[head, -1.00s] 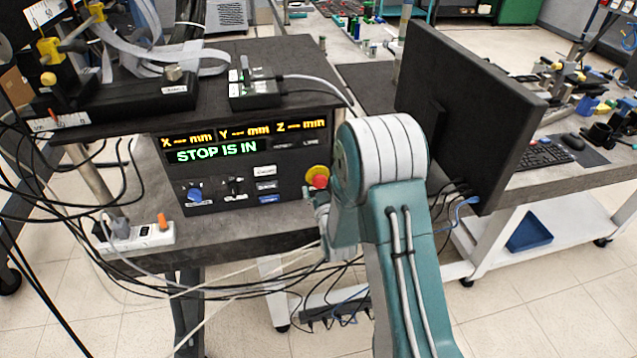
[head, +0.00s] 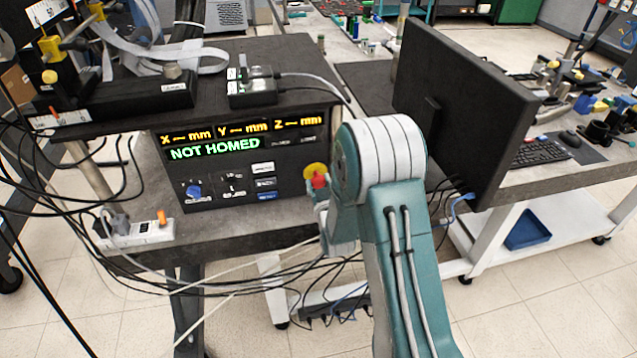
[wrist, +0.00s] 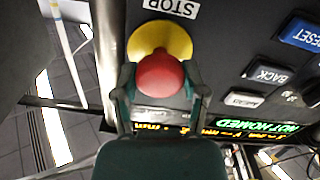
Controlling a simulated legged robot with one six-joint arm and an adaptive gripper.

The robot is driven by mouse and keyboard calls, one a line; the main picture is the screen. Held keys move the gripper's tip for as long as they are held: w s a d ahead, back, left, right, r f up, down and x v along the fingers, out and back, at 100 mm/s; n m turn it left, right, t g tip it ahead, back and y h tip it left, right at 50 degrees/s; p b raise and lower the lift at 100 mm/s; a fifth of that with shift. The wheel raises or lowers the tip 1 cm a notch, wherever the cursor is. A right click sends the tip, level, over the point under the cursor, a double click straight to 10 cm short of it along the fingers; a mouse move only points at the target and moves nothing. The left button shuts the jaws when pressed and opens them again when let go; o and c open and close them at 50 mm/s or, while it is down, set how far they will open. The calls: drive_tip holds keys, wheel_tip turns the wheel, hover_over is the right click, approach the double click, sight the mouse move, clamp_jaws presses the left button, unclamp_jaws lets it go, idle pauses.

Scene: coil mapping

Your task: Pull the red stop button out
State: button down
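The red stop button (wrist: 160,78) sits on a yellow round base (wrist: 178,38) below a STOP label, upside down in the wrist view. It also shows in the head view (head: 319,182), at the right end of the control box's front. My gripper (wrist: 160,68) has one finger on each side of the red cap, with the tips close against it, and looks shut on it. In the head view my arm partly hides the gripper. The control box display (head: 215,149) reads NOT HOMED in green, with X, Y and Z in orange above.
RESET (wrist: 303,34) and BACK (wrist: 268,74) keys lie beside the button. A dark monitor (head: 465,110) stands right of my arm. A power strip (head: 140,234) and loose cables are at the left. A small black box (head: 252,92) sits on top.

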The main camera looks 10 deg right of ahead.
drive_tip(key=shift+s, duration=0.25)
drive_tip(key=shift+c, duration=0.6)
unclamp_jaws()
drive_tip(key=shift+a, duration=0.1)
drive_tip(key=shift+s, duration=0.1)
drive_tip(key=s, duration=1.1)
drive_tip(key=shift+s, duration=0.35)
